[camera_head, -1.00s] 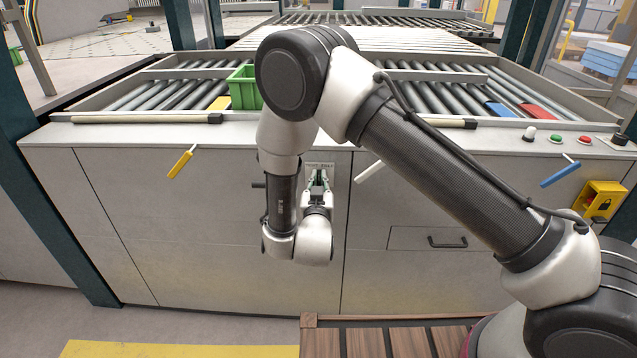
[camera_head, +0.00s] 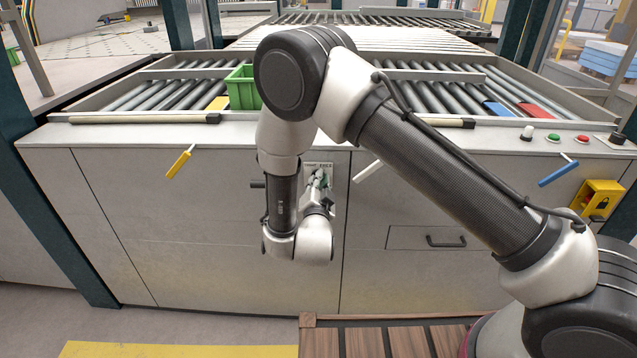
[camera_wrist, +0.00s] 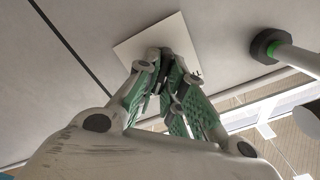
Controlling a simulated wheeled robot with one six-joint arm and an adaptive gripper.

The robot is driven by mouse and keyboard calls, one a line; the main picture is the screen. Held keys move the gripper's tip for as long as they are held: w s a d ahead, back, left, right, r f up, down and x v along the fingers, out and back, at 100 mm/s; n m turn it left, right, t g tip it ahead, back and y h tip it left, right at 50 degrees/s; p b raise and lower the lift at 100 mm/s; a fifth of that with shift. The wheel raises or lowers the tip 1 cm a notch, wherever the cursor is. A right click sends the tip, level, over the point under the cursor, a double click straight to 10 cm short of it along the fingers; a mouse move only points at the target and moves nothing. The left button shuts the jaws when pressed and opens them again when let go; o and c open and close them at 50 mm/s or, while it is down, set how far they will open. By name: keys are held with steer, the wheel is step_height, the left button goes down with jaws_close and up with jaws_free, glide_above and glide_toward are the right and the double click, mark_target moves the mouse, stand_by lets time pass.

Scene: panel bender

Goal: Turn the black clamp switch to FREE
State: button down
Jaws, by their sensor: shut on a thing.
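My gripper (camera_head: 318,180) is at the white switch plate (camera_head: 326,168) on the machine's front panel. The plate's lettering is too small to read. In the wrist view, the green-padded fingers of my gripper (camera_wrist: 168,72) are closed together in front of the plate (camera_wrist: 138,42). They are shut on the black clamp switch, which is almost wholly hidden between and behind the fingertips. I cannot tell which position the switch points to.
A dark handle (camera_head: 258,185) sticks out just left of the plate. Yellow (camera_head: 179,164), white (camera_head: 368,172) and blue (camera_head: 558,174) levers stick out farther along. A green bin (camera_head: 243,88) stands on the rollers above.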

steer(key=shift+m, duration=0.3)
steer(key=shift+f, duration=0.1)
steer(key=c, duration=1.5)
jaws_free()
steer(key=shift+s, duration=0.1)
steer(key=s, duration=0.7)
steer(key=shift+s+a, duration=0.1)
steer(key=shift+s, duration=0.1)
